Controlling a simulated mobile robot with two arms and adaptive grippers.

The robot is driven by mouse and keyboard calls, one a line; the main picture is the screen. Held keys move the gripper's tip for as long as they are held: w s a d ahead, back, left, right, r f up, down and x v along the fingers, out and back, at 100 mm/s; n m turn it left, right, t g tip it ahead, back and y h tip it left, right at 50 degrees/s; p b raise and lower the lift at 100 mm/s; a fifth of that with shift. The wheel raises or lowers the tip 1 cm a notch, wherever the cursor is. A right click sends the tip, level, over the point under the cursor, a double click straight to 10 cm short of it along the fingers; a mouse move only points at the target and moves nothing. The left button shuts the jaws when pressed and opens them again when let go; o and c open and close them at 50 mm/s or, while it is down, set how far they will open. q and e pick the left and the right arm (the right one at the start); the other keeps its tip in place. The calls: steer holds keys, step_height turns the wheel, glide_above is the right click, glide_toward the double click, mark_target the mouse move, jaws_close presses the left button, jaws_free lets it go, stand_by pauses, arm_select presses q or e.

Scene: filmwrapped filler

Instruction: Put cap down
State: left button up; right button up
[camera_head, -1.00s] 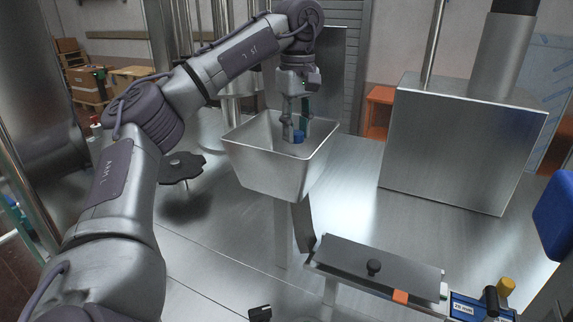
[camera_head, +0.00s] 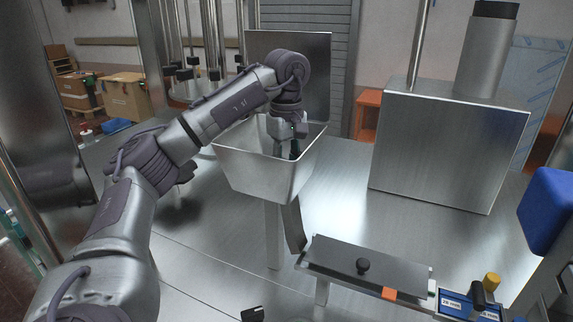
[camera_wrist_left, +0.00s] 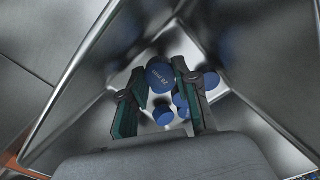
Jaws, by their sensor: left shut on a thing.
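My left gripper (camera_head: 284,150) reaches down into the square metal hopper (camera_head: 262,178), its fingertips hidden behind the hopper's front wall in the head view. In the left wrist view the gripper (camera_wrist_left: 159,70) is shut on a round blue cap (camera_wrist_left: 159,79) with pale print on it. Below and beside it in the hopper lie several more blue caps, one to the right (camera_wrist_left: 213,81) and one lower down (camera_wrist_left: 163,116). The held cap overlaps them in the view, and I cannot tell if it touches any. My right gripper is out of view.
The hopper's sloped walls (camera_wrist_left: 95,75) stand close around the gripper. A metal box (camera_head: 445,150) with a cylinder stands at right. The steel table between is clear.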

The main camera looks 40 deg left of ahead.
arm_select(q)
steer(key=shift+a+f, duration=0.1)
steer(key=shift+f, duration=0.5)
steer(key=o, duration=0.7)
steer(key=shift+c, duration=0.2)
steer(key=shift+r, duration=0.1)
step_height(320, 180, up, 13)
stand_by(0.7)
